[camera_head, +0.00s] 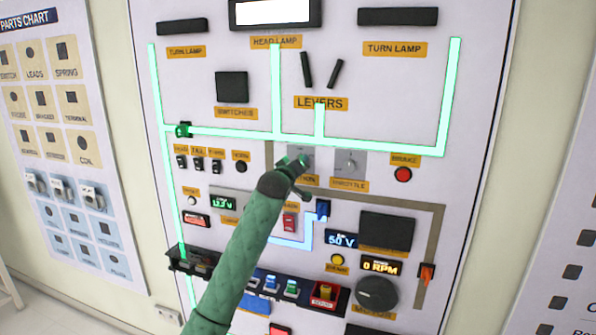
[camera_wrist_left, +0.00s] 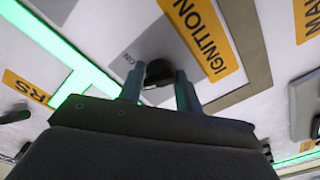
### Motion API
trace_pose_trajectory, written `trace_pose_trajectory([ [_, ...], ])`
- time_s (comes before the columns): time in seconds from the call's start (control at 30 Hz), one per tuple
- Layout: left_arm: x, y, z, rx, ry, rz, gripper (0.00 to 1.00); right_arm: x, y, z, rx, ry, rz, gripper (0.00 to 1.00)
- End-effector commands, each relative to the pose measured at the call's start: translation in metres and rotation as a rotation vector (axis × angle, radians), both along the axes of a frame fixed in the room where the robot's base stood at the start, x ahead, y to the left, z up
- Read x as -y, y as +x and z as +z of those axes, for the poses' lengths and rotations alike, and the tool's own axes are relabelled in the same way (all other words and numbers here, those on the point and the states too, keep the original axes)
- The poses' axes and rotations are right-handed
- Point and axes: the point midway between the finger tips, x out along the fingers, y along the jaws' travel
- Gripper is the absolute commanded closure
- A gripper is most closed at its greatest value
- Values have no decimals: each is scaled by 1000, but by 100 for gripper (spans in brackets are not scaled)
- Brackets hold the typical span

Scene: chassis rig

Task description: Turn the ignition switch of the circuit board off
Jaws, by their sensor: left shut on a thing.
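The circuit board (camera_head: 222,60) is a pale upright panel in the head view. The ignition switch is a dark knob (camera_wrist_left: 158,75) on a grey plate (camera_wrist_left: 150,42), beside the orange IGNITION label (camera_wrist_left: 203,38) in the wrist view. A small ON mark (camera_wrist_left: 130,60) shows on the plate. My left gripper (camera_wrist_left: 160,84) is shut on the knob, one finger on each side. In the head view my left gripper (camera_head: 294,164) covers most of the switch and part of its label. The knob's exact turn angle is hard to tell. My right gripper is not in view.
Green lit lines (camera_head: 370,147) run across the board. The throttle (camera_head: 350,163) and red brake button (camera_head: 403,174) sit right of the ignition. Displays show 50 V (camera_head: 342,240) and 0 RPM (camera_head: 381,266). A parts chart (camera_head: 55,130) hangs at left.

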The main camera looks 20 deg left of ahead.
Motion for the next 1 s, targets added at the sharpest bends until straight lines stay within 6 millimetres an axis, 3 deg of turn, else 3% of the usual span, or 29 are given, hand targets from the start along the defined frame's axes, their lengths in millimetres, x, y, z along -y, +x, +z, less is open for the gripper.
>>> trace_pose_trajectory([
  [0.2, 1, 0, -2, -7, -173, -1, 89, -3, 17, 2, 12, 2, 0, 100],
  [0.5, 1, 0, -1, -12, -332, 1, 89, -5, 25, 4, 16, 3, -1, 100],
  [1.0, 0, 0, 0, -14, -400, 1, 88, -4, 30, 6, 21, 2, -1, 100],
])
